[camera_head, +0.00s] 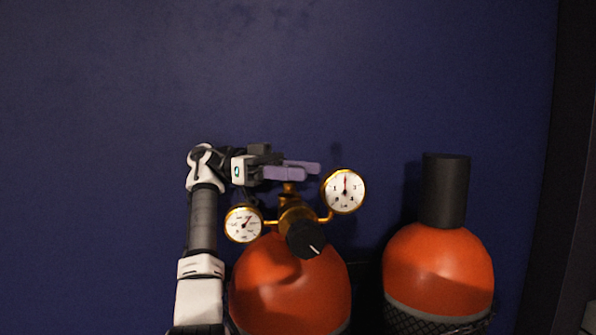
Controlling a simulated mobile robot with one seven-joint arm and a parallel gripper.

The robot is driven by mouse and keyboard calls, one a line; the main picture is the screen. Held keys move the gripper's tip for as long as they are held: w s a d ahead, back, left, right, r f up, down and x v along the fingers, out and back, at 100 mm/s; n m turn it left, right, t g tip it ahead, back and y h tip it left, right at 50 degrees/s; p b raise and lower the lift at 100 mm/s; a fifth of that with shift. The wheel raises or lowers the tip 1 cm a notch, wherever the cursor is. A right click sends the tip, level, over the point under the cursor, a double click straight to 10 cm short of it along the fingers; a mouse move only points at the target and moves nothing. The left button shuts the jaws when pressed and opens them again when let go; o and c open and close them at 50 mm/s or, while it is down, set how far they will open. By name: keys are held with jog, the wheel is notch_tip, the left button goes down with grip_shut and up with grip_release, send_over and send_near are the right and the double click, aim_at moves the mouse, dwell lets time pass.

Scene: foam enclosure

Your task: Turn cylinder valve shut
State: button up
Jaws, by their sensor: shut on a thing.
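An orange gas cylinder (290,295) stands at the bottom centre with a brass regulator (296,213) on top. A round gauge (243,225) sits at its left and another gauge (345,191) at its upper right. A black knob with a white mark (307,239) faces me at the front. The cylinder valve's purple handle (300,172) lies on top of the brass stem. My gripper (272,168) reaches in from the left at the height of the handle and is shut on its left part. The fingertips are small and dark, so the exact contact is hard to see.
A second orange cylinder (438,268) with a black cap (445,190) stands to the right, with dark netting round its lower part. A dark blue wall (300,80) is behind. The space above the valve is clear. A dark vertical edge (568,170) is at the far right.

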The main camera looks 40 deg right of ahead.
jog(key=o, duration=1)
jog(key=shift+c, duration=0.2)
jog(key=shift+n+h, duration=0.3)
jog(key=shift+h, duration=0.1)
